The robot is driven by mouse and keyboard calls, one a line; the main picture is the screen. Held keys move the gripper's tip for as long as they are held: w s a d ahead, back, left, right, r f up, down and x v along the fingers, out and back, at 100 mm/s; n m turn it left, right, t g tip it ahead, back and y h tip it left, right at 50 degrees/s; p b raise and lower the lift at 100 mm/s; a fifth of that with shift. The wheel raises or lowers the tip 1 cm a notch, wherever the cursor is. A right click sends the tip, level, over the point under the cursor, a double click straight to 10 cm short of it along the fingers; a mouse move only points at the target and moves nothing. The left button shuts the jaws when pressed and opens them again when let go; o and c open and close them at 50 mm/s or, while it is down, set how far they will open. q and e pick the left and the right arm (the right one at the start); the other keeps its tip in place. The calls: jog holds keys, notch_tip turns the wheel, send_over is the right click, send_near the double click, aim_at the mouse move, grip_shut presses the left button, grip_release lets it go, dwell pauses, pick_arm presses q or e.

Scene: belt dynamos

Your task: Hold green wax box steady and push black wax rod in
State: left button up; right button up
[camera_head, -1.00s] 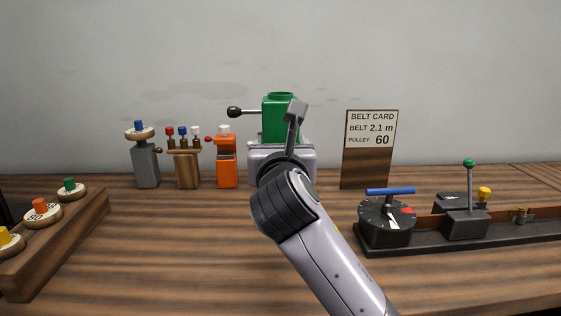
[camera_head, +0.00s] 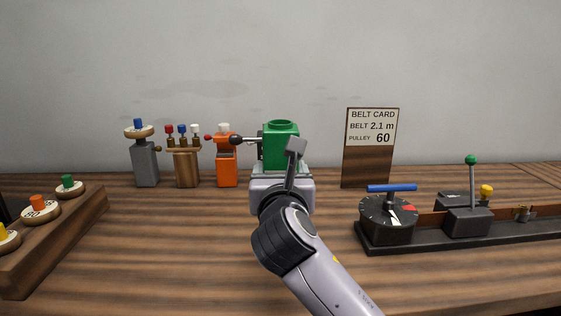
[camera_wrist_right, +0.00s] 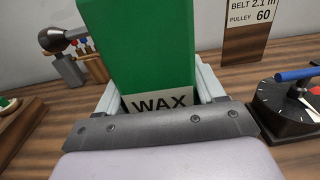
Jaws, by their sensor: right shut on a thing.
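The green wax box (camera_head: 281,145) is upright at the centre of the head view, with an open round collar on top. In the right wrist view the box (camera_wrist_right: 145,50) fills the middle, above a white WAX label. My right gripper (camera_head: 282,175) is shut on its lower part, one finger on each side. The black wax rod (camera_head: 249,140) sticks out of the box's left side, ending in a round black knob; the knob also shows in the right wrist view (camera_wrist_right: 54,40). My own arm hides the box's bottom, so I cannot tell whether it touches the table. My left gripper is not in view.
A wooden peg stand (camera_head: 186,172) and grey post (camera_head: 145,165) are farther left. The belt card (camera_head: 371,145) and a dial base (camera_head: 388,225) stand right.

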jog(key=shift+f+b, duration=2.05)
jog(key=shift+f, duration=4.3)
jog(key=shift+f, duration=0.6)
jog(key=shift+p, duration=0.7)
jog(key=shift+f, duration=0.2)
